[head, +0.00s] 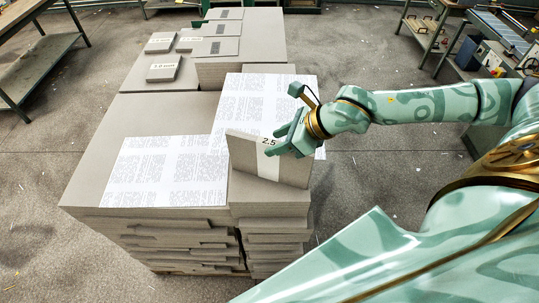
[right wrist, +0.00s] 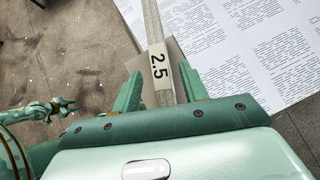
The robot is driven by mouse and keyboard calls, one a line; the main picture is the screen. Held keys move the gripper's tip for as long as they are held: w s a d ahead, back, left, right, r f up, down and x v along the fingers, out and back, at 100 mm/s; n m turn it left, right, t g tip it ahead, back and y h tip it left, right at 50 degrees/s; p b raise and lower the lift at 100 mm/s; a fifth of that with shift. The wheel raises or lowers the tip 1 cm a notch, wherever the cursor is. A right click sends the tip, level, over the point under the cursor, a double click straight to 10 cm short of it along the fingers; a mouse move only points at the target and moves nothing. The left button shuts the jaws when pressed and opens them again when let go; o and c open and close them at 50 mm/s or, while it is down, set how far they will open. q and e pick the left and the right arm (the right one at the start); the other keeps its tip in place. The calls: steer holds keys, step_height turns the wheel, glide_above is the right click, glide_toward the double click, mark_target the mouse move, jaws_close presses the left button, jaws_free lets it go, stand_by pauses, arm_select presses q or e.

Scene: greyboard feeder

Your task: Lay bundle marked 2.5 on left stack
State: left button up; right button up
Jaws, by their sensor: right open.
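The grey board bundle marked 2.5 (head: 283,172) stands on edge, slightly tilted, on the near right stack (head: 270,204), with a white label band round it. My right gripper (head: 273,150) is at its top edge. In the right wrist view the open fingers (right wrist: 161,88) lie on either side of the bundle (right wrist: 152,30), with gaps showing. The left stack (head: 95,170) is a broad pile of grey board with a printed white sheet (head: 170,172) on its near part. A small green arm end, probably my left gripper (right wrist: 62,106), shows in the right wrist view; its fingers are too small to read.
Another printed sheet (head: 265,95) lies behind the bundle. Smaller labelled bundles (head: 164,68) lie on the far stacks. A workbench (head: 35,60) stands at far left and a machine table (head: 500,40) at far right. The floor around the stacks is mostly clear.

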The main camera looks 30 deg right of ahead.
steer(key=shift+x, duration=1.05)
steer(key=shift+s+r, duration=0.1)
jaws_close()
stand_by(0.4)
